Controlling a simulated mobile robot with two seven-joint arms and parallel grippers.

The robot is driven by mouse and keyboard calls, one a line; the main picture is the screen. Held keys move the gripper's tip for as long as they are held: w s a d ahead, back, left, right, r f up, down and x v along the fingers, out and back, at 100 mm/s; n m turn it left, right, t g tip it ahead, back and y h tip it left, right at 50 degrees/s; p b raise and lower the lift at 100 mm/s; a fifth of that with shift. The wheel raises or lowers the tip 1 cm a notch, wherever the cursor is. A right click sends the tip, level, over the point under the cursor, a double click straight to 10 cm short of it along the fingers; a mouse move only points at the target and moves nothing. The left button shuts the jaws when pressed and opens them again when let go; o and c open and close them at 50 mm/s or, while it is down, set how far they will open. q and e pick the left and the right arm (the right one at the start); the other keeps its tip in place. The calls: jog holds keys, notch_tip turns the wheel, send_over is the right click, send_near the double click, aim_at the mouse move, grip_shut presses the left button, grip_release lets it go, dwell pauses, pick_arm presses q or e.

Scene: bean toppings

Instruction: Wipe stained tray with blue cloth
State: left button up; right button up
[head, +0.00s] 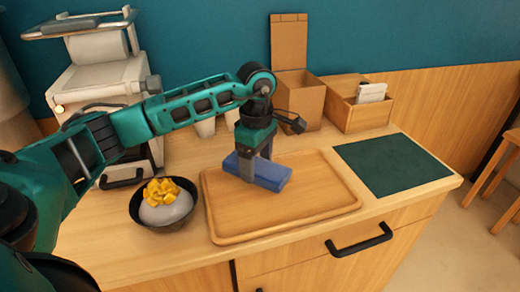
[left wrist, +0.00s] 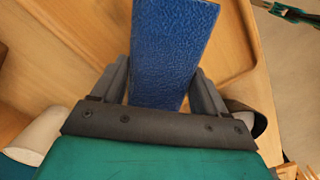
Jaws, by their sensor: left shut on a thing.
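The blue cloth (head: 268,175) is a folded block over the back part of the wooden tray (head: 285,216). My left gripper (head: 247,175) points down and is shut on the cloth. In the left wrist view the cloth (left wrist: 172,50) sits between the two fingers (left wrist: 160,90) and extends away from them. The tray also shows in the left wrist view (left wrist: 230,50). I cannot tell whether the cloth touches the tray. No clear stain shows on the visible tray surface; the part under the cloth is hidden. My right gripper is not in view.
A dark bowl (head: 138,212) with yellow topping stands left of the tray. A dark green mat (head: 390,163) lies to the right. A cardboard box (head: 303,98), a wooden box (head: 350,113) and a white machine (head: 95,85) stand behind. The counter's front edge has a black handle (head: 360,242).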

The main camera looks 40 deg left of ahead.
pick_arm(q)
jog(key=shift+r+p, duration=0.7)
jog(key=shift+r, duration=0.65)
